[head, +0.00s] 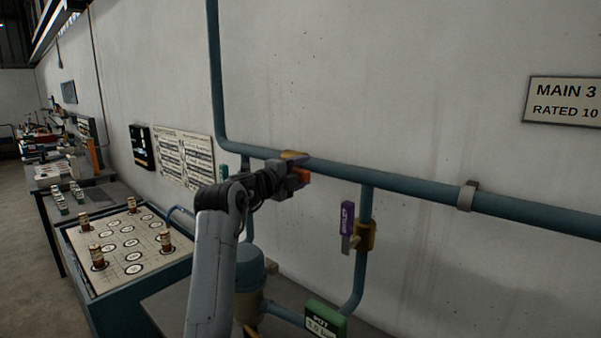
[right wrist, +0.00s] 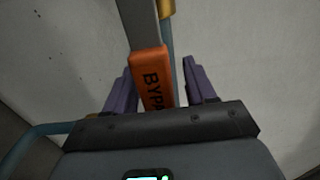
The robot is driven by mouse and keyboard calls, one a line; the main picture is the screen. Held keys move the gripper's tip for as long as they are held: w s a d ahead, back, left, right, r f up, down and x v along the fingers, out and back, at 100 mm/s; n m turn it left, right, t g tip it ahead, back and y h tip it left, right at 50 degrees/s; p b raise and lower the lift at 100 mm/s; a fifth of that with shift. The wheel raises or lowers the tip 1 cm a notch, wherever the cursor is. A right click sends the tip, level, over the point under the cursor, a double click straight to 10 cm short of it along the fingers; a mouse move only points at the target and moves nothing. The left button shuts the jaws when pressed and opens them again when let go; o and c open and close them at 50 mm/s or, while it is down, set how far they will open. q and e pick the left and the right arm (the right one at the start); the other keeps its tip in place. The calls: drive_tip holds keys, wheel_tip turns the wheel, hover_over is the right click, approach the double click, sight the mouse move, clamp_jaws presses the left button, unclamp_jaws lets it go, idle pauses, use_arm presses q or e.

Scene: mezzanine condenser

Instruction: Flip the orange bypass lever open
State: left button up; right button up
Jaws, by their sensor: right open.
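The orange bypass lever (right wrist: 150,78) shows in the right wrist view, with dark lettering on its face and a grey metal bar running up from it. In the right wrist view my right gripper (right wrist: 160,88) is open, with one purple finger on each side of the lever. I cannot tell whether either finger touches it. My left gripper is not in view.
A purple-handled lever (head: 347,218) hangs on a brass valve (head: 365,236) on a vertical pipe to the right. A blue-green pipe (head: 420,187) runs along the wall. A panel with round markers (head: 128,243) stands left.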

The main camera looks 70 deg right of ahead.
drive_tip(key=v, duration=1.1)
drive_tip(key=shift+s, duration=0.1)
